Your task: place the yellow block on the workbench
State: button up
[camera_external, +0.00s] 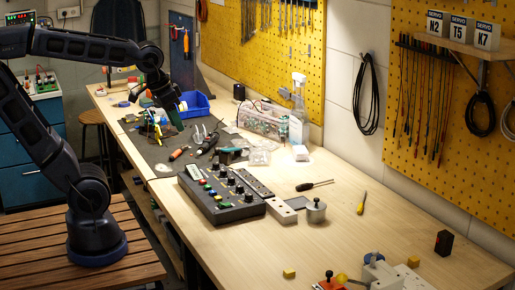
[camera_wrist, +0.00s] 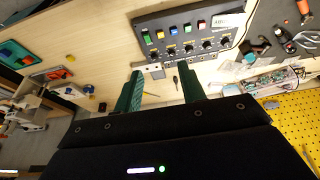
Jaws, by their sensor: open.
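A small yellow block (camera_external: 289,273) lies on the bare wood of the workbench (camera_external: 240,250), near its front edge in the external view. My gripper (camera_external: 174,118) is raised over the far part of the bench, well away from the block. In the wrist view its two green fingers (camera_wrist: 159,68) stand wide apart with nothing between them. The workbench top also shows in the wrist view (camera_wrist: 105,55).
A black control box (camera_external: 215,200) with coloured buttons stands mid-bench. A blue bin (camera_external: 195,104) and tools crowd the far end. Bare wood lies around the yellow block.

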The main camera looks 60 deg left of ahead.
jog(key=shift+t, duration=0.3)
jog(key=s+a, duration=0.2)
jog(key=s, duration=0.2)
jog(key=shift+s+a+f, duration=0.15)
jog(key=shift+a+f, duration=0.15)
jog(key=shift+a, duration=0.1)
dwell(0.6)
